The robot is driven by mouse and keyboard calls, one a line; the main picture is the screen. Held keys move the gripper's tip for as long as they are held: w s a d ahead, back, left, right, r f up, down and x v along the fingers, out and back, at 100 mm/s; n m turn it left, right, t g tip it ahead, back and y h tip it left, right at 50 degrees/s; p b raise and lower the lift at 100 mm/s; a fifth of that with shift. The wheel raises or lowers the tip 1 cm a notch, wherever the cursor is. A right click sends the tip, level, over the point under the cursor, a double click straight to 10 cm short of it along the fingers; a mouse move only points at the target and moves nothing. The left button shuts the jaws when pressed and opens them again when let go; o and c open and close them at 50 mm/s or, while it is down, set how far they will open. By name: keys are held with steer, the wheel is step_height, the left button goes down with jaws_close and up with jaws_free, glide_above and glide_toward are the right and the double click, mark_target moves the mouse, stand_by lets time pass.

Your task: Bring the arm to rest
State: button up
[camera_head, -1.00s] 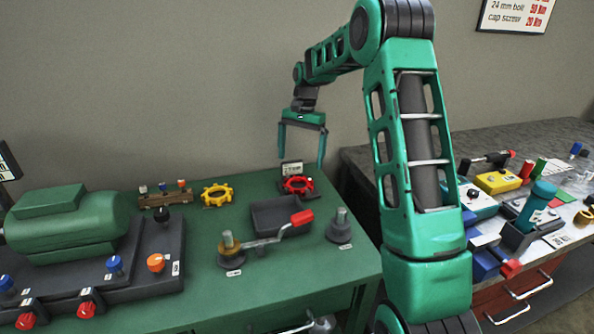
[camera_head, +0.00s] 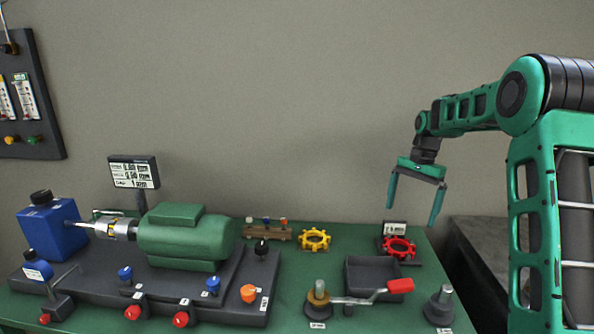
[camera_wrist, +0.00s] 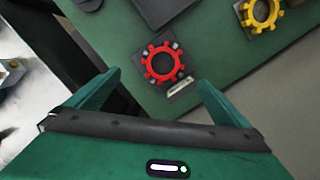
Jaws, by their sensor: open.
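My gripper (camera_head: 415,205) is open and empty, its two green fingers spread and pointing down. In the head view it hangs above the right back part of the green bench (camera_head: 300,290), clear of everything. In the wrist view my gripper (camera_wrist: 148,88) shows its fingers apart, with a red toothed ring (camera_wrist: 163,63) on the bench beyond them. The same red ring shows in the head view (camera_head: 399,248), below the gripper. The arm comes in from the right, bent at its elbow.
A yellow ring (camera_head: 314,239), a dark tray (camera_head: 362,284) and a red-handled tool (camera_head: 400,286) lie on the bench. A green motor (camera_head: 185,238) and blue box (camera_head: 48,232) stand left. A screen (camera_head: 133,172) rises behind. The air around the gripper is free.

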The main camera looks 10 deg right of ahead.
steer(key=s+r+n+h, duration=0.1)
steer(key=s+r, duration=0.2)
steer(key=s, duration=0.9)
steer(key=s+r+n, duration=0.2)
steer(key=s+r, duration=0.1)
steer(key=s, duration=0.9)
steer(key=s+a+f+n, duration=0.1)
steer(key=s+f, duration=0.1)
steer(key=s, duration=0.8)
steer(key=s+f, duration=0.3)
steer(key=s, duration=0.6)
steer(key=shift+s+a+f+n+t, duration=0.3)
steer(key=shift+s+a+n+t, duration=0.05)
steer(key=shift+a+n+t, duration=0.05)
steer(key=shift+w+f, duration=0.25)
steer(key=shift+w, duration=0.35)
